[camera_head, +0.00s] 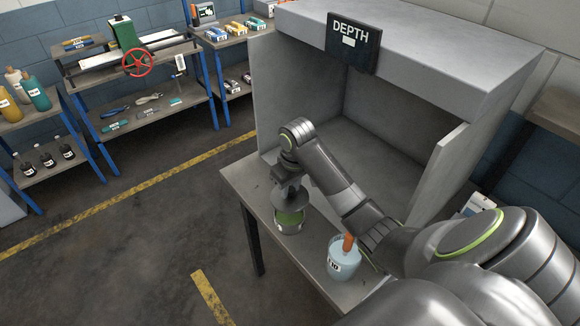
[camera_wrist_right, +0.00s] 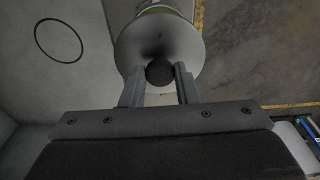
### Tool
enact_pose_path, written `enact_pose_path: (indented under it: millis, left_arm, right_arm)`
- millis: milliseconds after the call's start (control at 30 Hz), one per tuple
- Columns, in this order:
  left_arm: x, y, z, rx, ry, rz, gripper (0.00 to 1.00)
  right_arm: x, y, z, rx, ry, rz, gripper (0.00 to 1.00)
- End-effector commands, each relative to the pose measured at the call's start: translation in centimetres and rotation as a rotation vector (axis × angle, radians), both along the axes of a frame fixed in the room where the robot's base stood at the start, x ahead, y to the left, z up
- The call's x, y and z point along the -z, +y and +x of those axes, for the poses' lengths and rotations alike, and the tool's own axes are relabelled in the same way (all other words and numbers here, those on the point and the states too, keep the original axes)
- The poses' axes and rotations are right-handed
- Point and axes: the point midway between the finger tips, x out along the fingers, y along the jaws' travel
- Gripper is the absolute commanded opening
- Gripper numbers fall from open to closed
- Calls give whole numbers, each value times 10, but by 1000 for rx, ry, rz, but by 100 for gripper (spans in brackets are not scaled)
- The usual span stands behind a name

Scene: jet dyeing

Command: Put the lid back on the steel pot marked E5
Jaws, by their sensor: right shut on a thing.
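My right gripper (camera_head: 290,184) is above the pot and shut on the dark knob (camera_wrist_right: 160,72) of the round metal lid (camera_wrist_right: 150,42). In the head view the lid (camera_head: 291,203) hangs above the pot, apart from it, and hides part of its opening. In the wrist view part of the pot (camera_wrist_right: 158,8) shows beyond the lid. My left gripper is not in view.
A pale blue container (camera_head: 343,266) with an orange handle (camera_head: 348,242) stands on the bench (camera_head: 245,186) right of the pot. The booth (camera_head: 270,110) with a DEPTH sign (camera_head: 352,38) rises behind. A thin black ring (camera_wrist_right: 58,40) shows on the grey surface in the wrist view.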

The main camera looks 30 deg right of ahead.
Motion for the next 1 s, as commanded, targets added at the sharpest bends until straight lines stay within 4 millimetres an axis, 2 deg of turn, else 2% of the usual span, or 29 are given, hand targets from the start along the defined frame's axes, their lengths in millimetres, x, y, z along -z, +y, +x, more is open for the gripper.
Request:
enact_pose_path:
  millis: [167,533,700,1000]
  left_arm:
    - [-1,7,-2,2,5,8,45]
    - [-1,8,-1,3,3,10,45]
    - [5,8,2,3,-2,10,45]
    - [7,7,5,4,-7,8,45]
  right_arm:
    - [8,0,-1,4,1,0,5]
    - [42,0,-1,4,2,1,5]
    - [57,0,-1,3,1,0,5]
    - [64,0,-1,2,0,-1,5]
